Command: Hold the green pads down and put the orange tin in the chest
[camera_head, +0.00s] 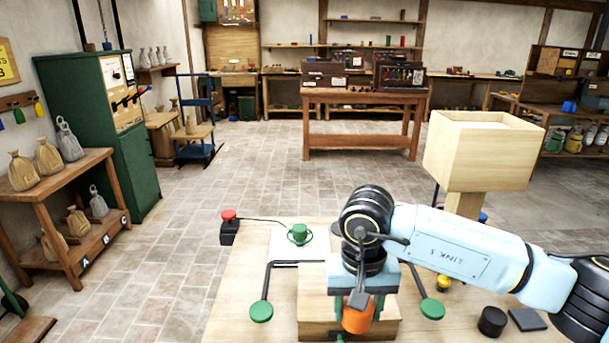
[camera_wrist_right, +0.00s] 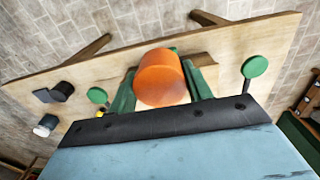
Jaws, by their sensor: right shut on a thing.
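My right gripper (camera_head: 357,302) is shut on the orange tin (camera_head: 357,317), which also shows between its green fingers in the right wrist view (camera_wrist_right: 160,78). The tin is over or in front of a low wooden box (camera_head: 312,312), apparently the chest; the arm hides much of it, and I cannot tell whether it is open. One green pad (camera_head: 261,312) is on a dark lever left of the box, the other green pad (camera_head: 432,308) on a lever to its right. Both pads also show in the right wrist view (camera_wrist_right: 255,67). My left gripper is not in view.
On the table (camera_head: 235,290), a green cup-like piece (camera_head: 300,235) stands on a white plate behind the box. A red button (camera_head: 229,216) is at the left back edge. A black cylinder (camera_head: 492,321) and dark block (camera_head: 527,319) lie at right. A wooden bin (camera_head: 481,155) rises behind.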

